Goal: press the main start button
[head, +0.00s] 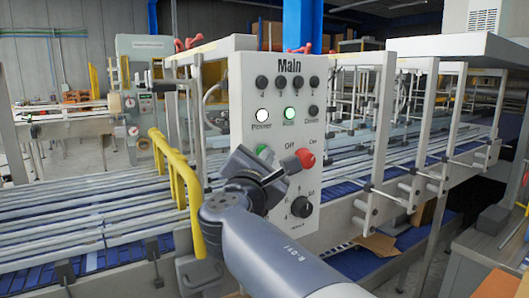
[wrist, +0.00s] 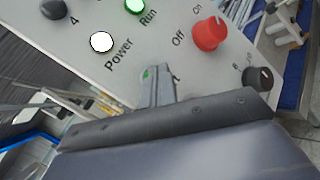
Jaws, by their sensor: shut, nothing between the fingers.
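The control panel headed "Main" (head: 252,100) stands in front of the conveyor. A green button (head: 264,150) sits at its left middle, partly hidden behind my gripper. In the wrist view only a sliver of the green button (wrist: 146,74) shows beside the fingertips, and its label is covered except for a final "t". My gripper (head: 280,168) is shut and empty, with its fingertips in front of the panel at this button. The wrist view shows the closed fingers (wrist: 157,76) overlapping it; I cannot tell whether they touch it.
A red Off/On knob (head: 305,158) is just right of the green button. A black knob (head: 301,207) is below. The lit Power (head: 262,115) and green Run (head: 289,113) lamps are above. A yellow rail (head: 178,185) stands to the left, close to my arm.

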